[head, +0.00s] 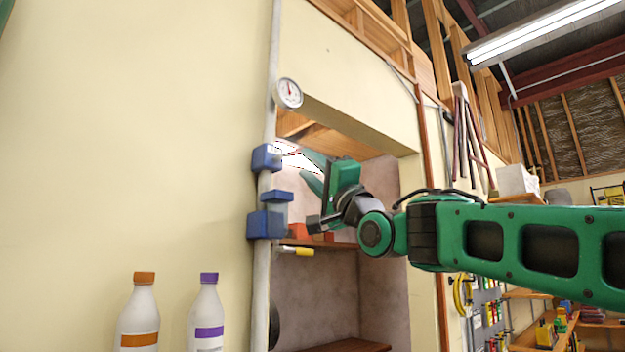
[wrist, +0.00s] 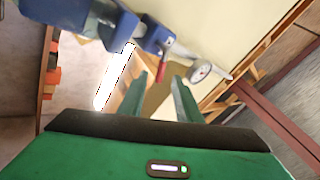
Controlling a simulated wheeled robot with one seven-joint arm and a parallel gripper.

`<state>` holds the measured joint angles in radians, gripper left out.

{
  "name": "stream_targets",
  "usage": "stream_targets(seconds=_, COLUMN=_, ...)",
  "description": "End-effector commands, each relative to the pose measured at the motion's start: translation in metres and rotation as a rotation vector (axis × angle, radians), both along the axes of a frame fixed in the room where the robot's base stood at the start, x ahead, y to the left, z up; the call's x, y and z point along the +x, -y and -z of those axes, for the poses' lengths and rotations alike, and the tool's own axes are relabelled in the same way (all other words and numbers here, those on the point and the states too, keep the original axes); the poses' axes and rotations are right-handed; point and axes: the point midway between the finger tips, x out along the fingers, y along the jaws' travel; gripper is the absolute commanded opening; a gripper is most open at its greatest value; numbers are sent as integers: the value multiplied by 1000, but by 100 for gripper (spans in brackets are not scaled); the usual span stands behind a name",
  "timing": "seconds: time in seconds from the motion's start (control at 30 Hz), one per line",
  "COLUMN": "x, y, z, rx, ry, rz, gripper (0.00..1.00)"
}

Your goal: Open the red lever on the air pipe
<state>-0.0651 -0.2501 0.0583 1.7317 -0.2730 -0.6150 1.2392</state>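The air pipe (head: 262,290) runs up the wall in the head view, with blue valve bodies on it. The red lever (wrist: 163,71) sticks out from the upper blue valve (wrist: 156,37) in the wrist view. In the head view, the red lever (head: 290,153) is a small, thin shape beside the upper blue valve (head: 266,158). My gripper (head: 309,170) is just right of that valve. In the wrist view, my gripper (wrist: 161,84) is open, and the lever shows between its two green fingertips, with no visible grip on it. Contact cannot be told.
A yellow lever (head: 297,251) sits on the lower blue valve (head: 266,224). A round gauge (head: 288,93) is above the upper valve. A shelf recess (head: 330,240) lies behind my gripper. Two white bottles (head: 138,315) (head: 206,315) stand lower left.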

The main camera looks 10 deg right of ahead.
Motion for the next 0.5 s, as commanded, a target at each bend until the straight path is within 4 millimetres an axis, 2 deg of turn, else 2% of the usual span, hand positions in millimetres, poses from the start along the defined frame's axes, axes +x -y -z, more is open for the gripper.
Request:
stream_targets(seconds=0.2, x=-15, y=7, z=14, rx=0, ry=-1, rz=0, gripper=31)
stream_targets(seconds=0.5, x=-17, y=8, z=17, rx=-1, ry=-1, rz=0, gripper=31)
